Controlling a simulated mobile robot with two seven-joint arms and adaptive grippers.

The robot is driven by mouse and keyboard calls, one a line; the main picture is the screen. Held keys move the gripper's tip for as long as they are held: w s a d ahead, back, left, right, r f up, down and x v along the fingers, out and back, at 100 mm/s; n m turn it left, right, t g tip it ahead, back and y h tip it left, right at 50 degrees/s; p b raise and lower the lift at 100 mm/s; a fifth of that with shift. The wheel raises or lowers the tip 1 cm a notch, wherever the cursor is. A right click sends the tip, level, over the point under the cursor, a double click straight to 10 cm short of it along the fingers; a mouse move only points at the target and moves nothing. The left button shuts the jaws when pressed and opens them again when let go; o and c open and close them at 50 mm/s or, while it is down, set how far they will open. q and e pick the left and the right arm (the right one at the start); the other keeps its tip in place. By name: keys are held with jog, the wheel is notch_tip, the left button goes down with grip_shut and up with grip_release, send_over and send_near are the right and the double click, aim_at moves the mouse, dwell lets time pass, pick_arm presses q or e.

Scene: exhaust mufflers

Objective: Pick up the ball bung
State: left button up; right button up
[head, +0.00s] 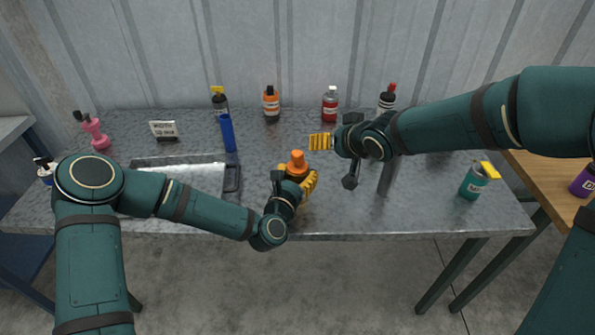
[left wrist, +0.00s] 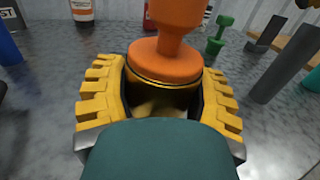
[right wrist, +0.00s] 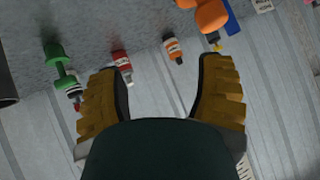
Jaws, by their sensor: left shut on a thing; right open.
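An orange bung-like piece (head: 297,158) stands upright near the middle of the bench; I take it to be the ball bung. In the left wrist view, it has an orange stem over a wide orange disc (left wrist: 165,62), with a dark gold body below. My left gripper (head: 303,186) has its yellow fingers on both sides of that body and is shut on it. Its underside is hidden. The orange piece also shows at the top of the right wrist view (right wrist: 211,17). My right gripper (right wrist: 162,92) is open and empty, above the bench, right of the piece.
A tray (head: 232,178) lies left of my left gripper. A pink dumbbell-shaped piece (head: 93,130) is at far left, a green one (right wrist: 60,62) in the right wrist view.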

aim_at(300, 154)
jog(key=s+a+r+n+t+y, duration=0.1)
jog(key=s+a+n+y, duration=0.1)
jog(key=s+n+y, duration=0.35)
jog(key=shift+n+h, duration=0.65)
jog(key=shift+h, duration=0.2)
jog(key=x, duration=0.4)
jog(key=shift+s+a+f, duration=0.1)
jog(key=shift+a+f, duration=0.25)
jog(key=shift+a, duration=0.15)
jog(key=shift+d+x, duration=0.25)
jog(key=shift+x, duration=2.45)
jog(key=shift+f, duration=0.15)
grip_shut()
